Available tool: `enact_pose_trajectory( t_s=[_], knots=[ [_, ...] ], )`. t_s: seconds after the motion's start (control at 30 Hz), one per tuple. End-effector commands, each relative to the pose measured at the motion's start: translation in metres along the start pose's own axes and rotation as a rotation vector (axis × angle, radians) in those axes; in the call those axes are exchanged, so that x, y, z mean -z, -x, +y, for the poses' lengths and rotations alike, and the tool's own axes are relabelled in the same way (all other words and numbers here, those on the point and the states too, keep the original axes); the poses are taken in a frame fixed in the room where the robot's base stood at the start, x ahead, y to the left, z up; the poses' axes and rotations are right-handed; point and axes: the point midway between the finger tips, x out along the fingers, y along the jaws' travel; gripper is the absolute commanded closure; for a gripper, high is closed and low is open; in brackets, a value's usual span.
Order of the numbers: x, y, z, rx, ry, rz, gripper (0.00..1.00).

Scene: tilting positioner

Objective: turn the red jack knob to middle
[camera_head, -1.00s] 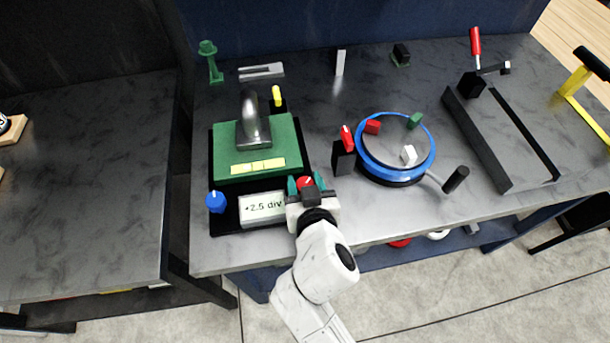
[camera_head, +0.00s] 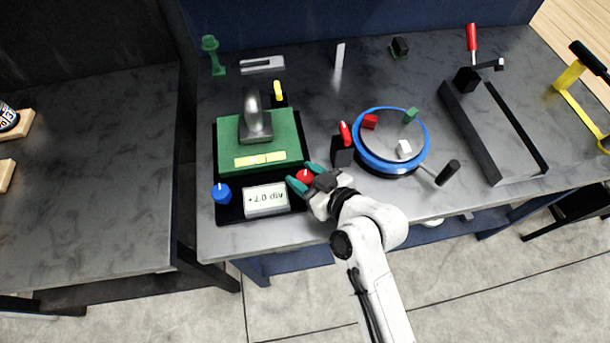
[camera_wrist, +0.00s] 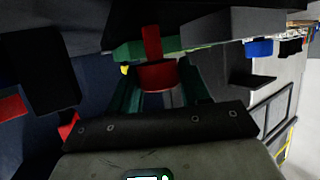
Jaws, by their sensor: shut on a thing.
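The red jack knob (camera_head: 305,176) sits at the right front corner of the tilting positioner's black base (camera_head: 232,207). My gripper (camera_head: 306,180) has its green fingers on both sides of the knob and is shut on it. The wrist view shows the red knob (camera_wrist: 158,75) between the two green fingers. The green tilting plate (camera_head: 290,140) carries a yellow level vial (camera_head: 260,159) and a grey metal piece (camera_head: 255,122). The white display (camera_head: 265,201) reads "+2.0 div". A blue knob (camera_head: 221,193) is at the left front corner.
A blue-rimmed turntable (camera_head: 361,153) with small blocks stands to the right, beside a black block with a red lever (camera_head: 344,135). A black channel fixture (camera_head: 510,125) lies farther right. Bare bench lies in front of the positioner.

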Motion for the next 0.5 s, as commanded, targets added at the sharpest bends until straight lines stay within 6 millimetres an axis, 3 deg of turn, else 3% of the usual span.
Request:
enact_pose_trajectory(
  t_s=[0.5],
  knots=[
    [-0.0029, -0.0011, 0.0009, 0.195, 0.083, -0.002, 0.84]
  ],
)
